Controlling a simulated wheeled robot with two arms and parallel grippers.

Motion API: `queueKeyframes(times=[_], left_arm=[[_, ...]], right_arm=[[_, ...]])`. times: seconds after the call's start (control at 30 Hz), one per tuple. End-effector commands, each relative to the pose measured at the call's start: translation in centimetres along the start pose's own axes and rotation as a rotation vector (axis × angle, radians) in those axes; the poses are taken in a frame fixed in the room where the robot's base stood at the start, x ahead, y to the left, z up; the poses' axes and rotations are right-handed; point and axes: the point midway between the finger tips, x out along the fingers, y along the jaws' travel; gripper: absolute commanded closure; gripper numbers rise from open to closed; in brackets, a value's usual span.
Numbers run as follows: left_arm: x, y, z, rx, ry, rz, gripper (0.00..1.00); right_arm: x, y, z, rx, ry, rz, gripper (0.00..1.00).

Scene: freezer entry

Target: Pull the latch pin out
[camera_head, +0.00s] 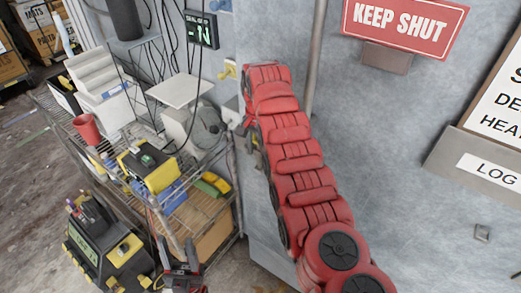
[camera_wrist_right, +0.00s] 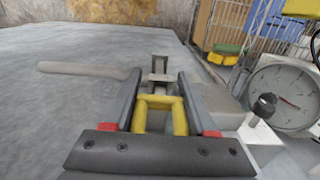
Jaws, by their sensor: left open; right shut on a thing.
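In the right wrist view my right gripper (camera_wrist_right: 158,80) is shut on a yellow U-shaped handle (camera_wrist_right: 160,102), which looks like the grip of the latch pin. The handle sits between its two grey fingers. A grey metal bracket (camera_wrist_right: 158,68) stands just beyond the handle, close to the grey panel (camera_wrist_right: 60,115). I cannot tell how far the pin sits in the bracket. In the head view my red right arm reaches to the panel and its gripper is mostly hidden. My left gripper (camera_head: 180,262) is open and empty low in the head view, in front of the shelf rack.
A wire rack (camera_head: 160,205) with tools and boxes stands left of the panel. A dial scale (camera_head: 195,130) sits on it, close to my right wrist. A grey bar (camera_wrist_right: 90,68) lies along the panel. A red "KEEP SHUT" sign (camera_head: 404,22) hangs at the upper right.

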Motion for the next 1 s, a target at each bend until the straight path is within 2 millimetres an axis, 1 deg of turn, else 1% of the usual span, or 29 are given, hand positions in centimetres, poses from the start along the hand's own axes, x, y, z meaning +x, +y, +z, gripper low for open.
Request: queueKeyframes(times=[0.2, 0.5, 0.8, 1.0], left_arm=[[-0.6, 0.0, 0.1, 0.0, 0.0, 0.0, 0.5], [-0.6, 0.0, 0.1, 0.0, 0.0, 0.0, 0.5], [-1.1, 0.1, 0.2, 0.0, 0.0, 0.0, 0.5], [-1.1, 0.1, 0.2, 0.0, 0.0, 0.0, 0.5]], right_arm=[[-0.2, 0.0, 0.0, 0.0, 0.0, 0.0, 1.0], [-0.4, 0.0, 0.0, 0.0, 0.0, 0.0, 1.0], [-0.8, 0.0, -0.1, 0.001, 0.001, -0.002, 1.0], [-1.0, 0.0, 0.0, 0.001, 0.001, -0.001, 1.0]])
